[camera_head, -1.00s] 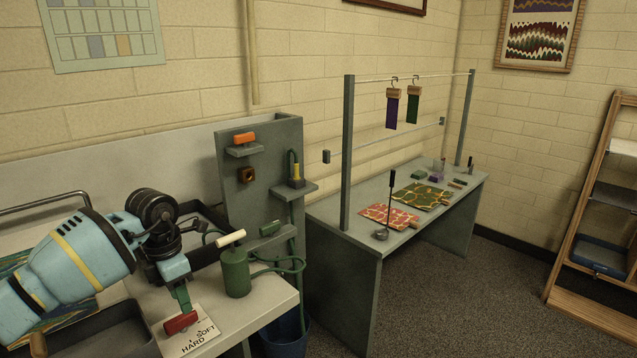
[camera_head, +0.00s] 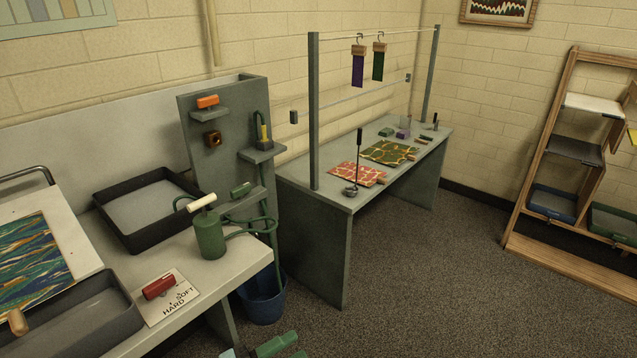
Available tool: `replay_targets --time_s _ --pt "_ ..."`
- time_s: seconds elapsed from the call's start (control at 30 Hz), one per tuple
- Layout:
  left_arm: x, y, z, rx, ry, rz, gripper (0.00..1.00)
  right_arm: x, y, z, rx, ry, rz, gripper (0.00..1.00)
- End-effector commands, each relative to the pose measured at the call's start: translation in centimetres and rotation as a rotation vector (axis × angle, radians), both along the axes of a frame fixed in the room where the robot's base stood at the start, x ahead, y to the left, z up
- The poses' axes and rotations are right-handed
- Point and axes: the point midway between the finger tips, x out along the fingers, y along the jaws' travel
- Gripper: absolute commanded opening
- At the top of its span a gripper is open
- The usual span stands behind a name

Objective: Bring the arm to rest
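Only a small part of my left gripper (camera_head: 288,349) shows, at the bottom edge of the head view, low in front of the bench and over the floor. Two green finger parts show with a gap between them, and nothing is seen in the gap. The rest of that arm is cut off by the frame, apart from a light blue bit beside the fingers. My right gripper is not in view. A red block (camera_head: 158,286) lies on a white card (camera_head: 165,310) marked SOFT and HARD on the left bench, apart from my gripper.
The bench (camera_head: 190,262) holds a green canister (camera_head: 209,236), a black tray (camera_head: 125,228) and a grey tray (camera_head: 85,325). A blue bucket (camera_head: 262,298) stands below. A grey table (camera_head: 312,235) and wooden rack (camera_head: 555,140) stand beyond open floor (camera_head: 430,280).

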Motion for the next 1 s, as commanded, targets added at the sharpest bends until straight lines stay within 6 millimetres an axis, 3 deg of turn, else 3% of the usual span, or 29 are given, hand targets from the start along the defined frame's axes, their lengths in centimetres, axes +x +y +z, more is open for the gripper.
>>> replay_targets --time_s 0.27,0.47,0.6,0.7,0.8,1.0 --pt "-4.0 5.8 -6.7 -0.315 0.552 0.422 0.4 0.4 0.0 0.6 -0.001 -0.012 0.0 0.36" --pt "-10.8 10.6 -13.7 -0.479 0.981 0.721 0.4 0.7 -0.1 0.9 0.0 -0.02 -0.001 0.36" --pt "-17.1 13.0 -17.7 -0.559 1.252 0.898 0.4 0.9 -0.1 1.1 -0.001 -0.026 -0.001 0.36" --pt "-20.7 14.0 -19.4 -0.596 1.39 0.983 0.4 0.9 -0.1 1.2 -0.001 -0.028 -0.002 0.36" --pt "-23.1 14.5 -20.3 -0.615 1.475 1.035 0.4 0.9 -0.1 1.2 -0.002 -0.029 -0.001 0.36" --pt "-24.3 14.7 -20.7 -0.627 1.521 1.061 0.4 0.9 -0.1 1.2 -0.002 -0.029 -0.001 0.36"
